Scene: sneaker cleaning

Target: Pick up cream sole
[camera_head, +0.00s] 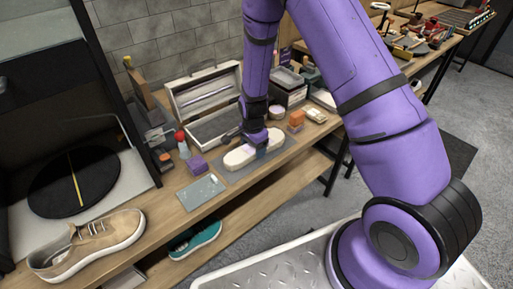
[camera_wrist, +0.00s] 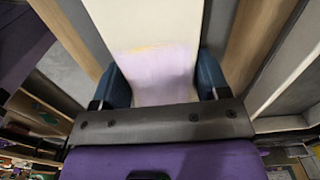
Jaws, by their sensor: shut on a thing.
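The cream sole (camera_head: 238,159) is a long pale piece over a grey mat (camera_head: 232,178) on the wooden bench. I cannot tell whether it touches the mat. My gripper (camera_head: 262,150) is shut across the sole near its right part, seen in the head view. In the wrist view, the blue fingertips of my gripper (camera_wrist: 160,82) sit on either side of the sole (camera_wrist: 145,25). A pale lilac patch shows on the sole between the fingers. My wrist hides part of the sole in the head view.
A beige sneaker (camera_head: 92,240) stands at the bench's left, and a teal shoe (camera_head: 196,239) lies on a lower shelf. A purple block (camera_head: 197,164), a red-topped bottle (camera_head: 182,146), an open case (camera_head: 212,129) and orange blocks (camera_head: 296,121) stand close around the mat.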

